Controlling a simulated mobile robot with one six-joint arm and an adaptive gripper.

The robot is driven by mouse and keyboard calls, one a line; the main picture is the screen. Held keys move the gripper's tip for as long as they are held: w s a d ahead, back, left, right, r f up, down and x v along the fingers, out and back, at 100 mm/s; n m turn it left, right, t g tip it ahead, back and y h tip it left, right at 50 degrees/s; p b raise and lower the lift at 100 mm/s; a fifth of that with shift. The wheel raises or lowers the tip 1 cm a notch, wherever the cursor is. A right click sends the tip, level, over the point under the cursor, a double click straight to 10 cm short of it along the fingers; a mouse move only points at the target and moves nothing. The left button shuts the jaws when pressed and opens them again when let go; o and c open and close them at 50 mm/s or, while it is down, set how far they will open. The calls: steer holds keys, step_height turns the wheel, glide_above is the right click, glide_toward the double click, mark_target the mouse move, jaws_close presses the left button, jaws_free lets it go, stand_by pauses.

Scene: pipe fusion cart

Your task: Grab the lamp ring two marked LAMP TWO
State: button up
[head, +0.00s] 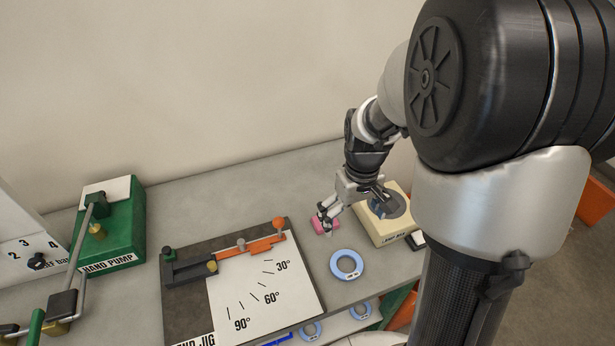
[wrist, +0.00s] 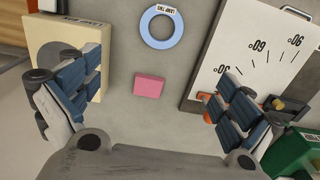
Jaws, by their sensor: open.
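A light blue lamp ring (head: 333,265) with a small white label lies flat on the grey cart top. My gripper (head: 327,214) is open and empty above the cart top, over a pink block (head: 326,228), beyond the ring. In the wrist view my open fingers (wrist: 153,89) frame the pink block (wrist: 149,86), and the ring lies apart from them.
A bend jig (head: 225,295) with a white angle plate and orange lever stands left of the ring. A beige box (head: 395,228) with a dark round top stands right of my gripper. A green hand pump (head: 123,235) is far left. Bare cart top surrounds the ring.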

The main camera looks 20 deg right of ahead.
steer(key=b, duration=0.4)
glide_above(345, 264)
steer(key=f, duration=1.2)
steer(key=shift+w+f, duration=0.35)
steer(key=shift+f, duration=0.05)
steer(key=f, duration=0.1)
steer(key=f+b, duration=0.1)
steer(key=f, duration=0.1)
steer(key=f+b, duration=0.1)
steer(key=f, duration=0.1)
steer(key=shift+s+f, duration=0.15)
steer(key=shift+s, duration=0.25)
steer(key=shift+c, duration=0.6)
steer(key=c, duration=1)
steer(key=shift+r, duration=0.2)
